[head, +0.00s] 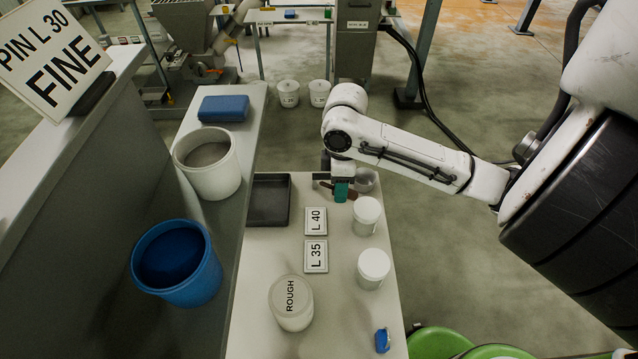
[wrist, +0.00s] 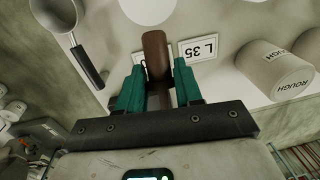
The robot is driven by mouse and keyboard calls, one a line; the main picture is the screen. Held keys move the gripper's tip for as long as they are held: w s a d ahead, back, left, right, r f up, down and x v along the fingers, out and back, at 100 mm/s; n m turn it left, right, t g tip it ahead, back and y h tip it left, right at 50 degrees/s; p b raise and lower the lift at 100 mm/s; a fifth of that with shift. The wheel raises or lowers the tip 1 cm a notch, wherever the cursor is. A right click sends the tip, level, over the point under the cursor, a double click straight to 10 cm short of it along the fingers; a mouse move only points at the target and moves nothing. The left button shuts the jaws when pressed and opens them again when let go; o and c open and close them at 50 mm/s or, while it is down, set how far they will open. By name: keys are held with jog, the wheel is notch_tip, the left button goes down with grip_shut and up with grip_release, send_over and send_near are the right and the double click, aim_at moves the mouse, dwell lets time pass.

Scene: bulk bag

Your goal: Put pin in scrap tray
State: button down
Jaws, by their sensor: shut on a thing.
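My gripper (head: 341,191) has teal fingers and is over the far part of the low white table. In the wrist view, the gripper (wrist: 159,82) is shut on a brown, round-ended rod (wrist: 156,50), which I take as the pin. In the head view the brown pin (head: 352,193) shows only in part beside the fingers. A dark, shallow rectangular tray (head: 288,208), which I take as the scrap tray, lies at the table's far left corner, left of my gripper. It looks empty. The pin is apart from the tray.
A metal scoop (wrist: 88,65) lies near the gripper. White lidded jars (head: 374,262), L 40 and L 35 cards (head: 316,256), and a ROUGH jar (head: 291,308) stand nearer. The raised left shelf holds a blue tub (head: 205,285) and a white tub (head: 225,178).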

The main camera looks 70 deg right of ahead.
dwell(0.4)
jog(key=w+d+f, duration=0.1)
jog(key=w+f, duration=0.1)
jog(key=w, duration=0.2)
jog(key=w+d+f, duration=0.1)
jog(key=w+f, duration=0.2)
jog(key=w, duration=0.1)
jog(key=w+d+f, duration=0.1)
jog(key=w+f, duration=0.2)
jog(key=w, duration=0.1)
jog(key=shift+d+f, duration=0.2)
jog(key=shift+w+d+f, duration=0.1)
jog(key=shift+w+f, duration=0.2)
jog(key=shift+f, duration=0.05)
jog(key=shift+w+d+f, duration=0.1)
jog(key=shift+w+f, duration=0.1)
jog(key=shift+f, duration=0.3)
jog(key=shift+w+f, duration=0.15)
jog(key=shift+f, duration=0.35)
jog(key=shift+f+p, duration=0.55)
jog(key=shift+f, duration=0.15)
jog(key=shift+f, duration=0.1)
jog(key=shift+f, duration=0.15)
jog(key=c, duration=0.8)
grip_release()
